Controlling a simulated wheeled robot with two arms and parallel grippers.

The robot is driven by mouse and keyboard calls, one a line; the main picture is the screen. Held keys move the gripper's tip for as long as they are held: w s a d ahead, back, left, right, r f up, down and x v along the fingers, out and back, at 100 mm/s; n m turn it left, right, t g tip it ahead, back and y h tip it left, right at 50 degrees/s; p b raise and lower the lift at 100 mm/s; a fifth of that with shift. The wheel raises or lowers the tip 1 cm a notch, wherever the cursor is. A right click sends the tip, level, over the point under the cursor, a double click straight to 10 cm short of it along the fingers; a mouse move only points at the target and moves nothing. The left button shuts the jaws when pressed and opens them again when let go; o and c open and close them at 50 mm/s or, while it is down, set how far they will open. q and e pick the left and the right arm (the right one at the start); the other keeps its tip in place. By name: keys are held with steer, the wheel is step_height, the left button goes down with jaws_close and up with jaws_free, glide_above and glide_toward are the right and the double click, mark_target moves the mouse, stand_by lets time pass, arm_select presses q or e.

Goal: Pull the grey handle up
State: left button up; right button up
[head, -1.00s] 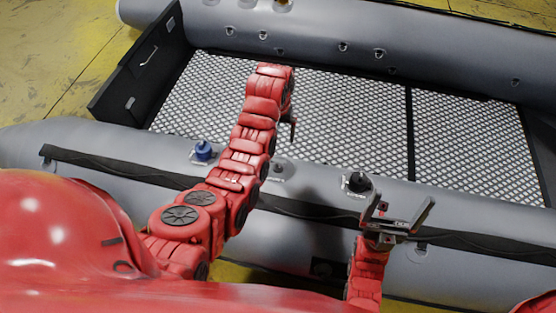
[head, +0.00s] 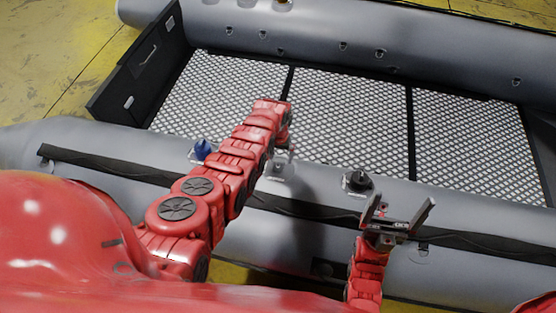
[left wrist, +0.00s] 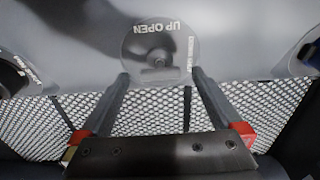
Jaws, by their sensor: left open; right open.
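The grey handle (left wrist: 156,57) sits at the centre of a round patch marked "UP OPEN" on the boat's grey tube in the left wrist view. In the head view its patch (head: 281,170) shows just beyond my left forearm. My left gripper (left wrist: 160,78) is open and empty. Its two fingers point at the patch, one on each side of the handle's lower part in the picture; I cannot tell whether they touch. In the head view my left gripper (head: 283,151) is mostly hidden behind its own wrist. My right gripper (head: 401,207) is open and empty over the near tube.
A blue valve (head: 201,151) stands left of the grey handle on the same tube, and a black one (head: 357,181) right of it. The patterned boat floor (head: 350,120) is clear. A dark transom board (head: 140,70) closes the left end.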

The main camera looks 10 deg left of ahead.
mark_target(278, 163)
arm_select(q)
steer(key=shift+f+b, duration=0.45)
steer(key=shift+f, duration=0.7)
jaws_close()
